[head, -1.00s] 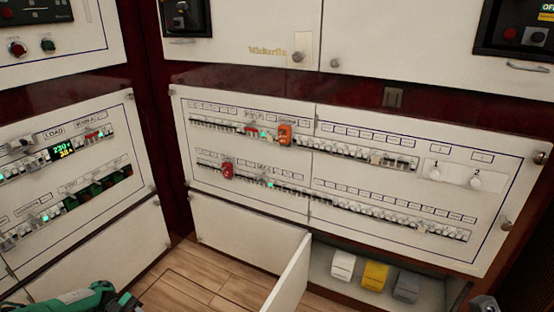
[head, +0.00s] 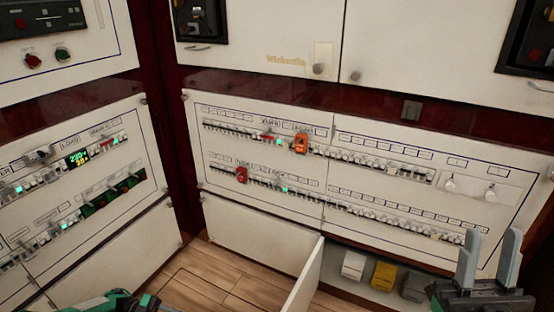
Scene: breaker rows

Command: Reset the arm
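My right gripper (head: 490,262) shows at the lower right of the head view, its two grey fingers pointing up and spread apart with nothing between them. It is in front of the lower right part of the breaker panel (head: 325,180) and looks apart from it. At the lower left, part of my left arm (head: 110,302) in green and black shows, but its fingers cannot be made out. The panel carries two breaker rows, with an orange device (head: 301,144) on the upper row and a red one (head: 241,174) on the lower row.
A cabinet door (head: 308,277) stands open below the panel. Beside it, white (head: 353,265), yellow (head: 384,275) and grey (head: 414,286) items sit in the compartment. Another panel (head: 75,185) stands at the left. Wooden floor (head: 215,275) is bare at bottom centre.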

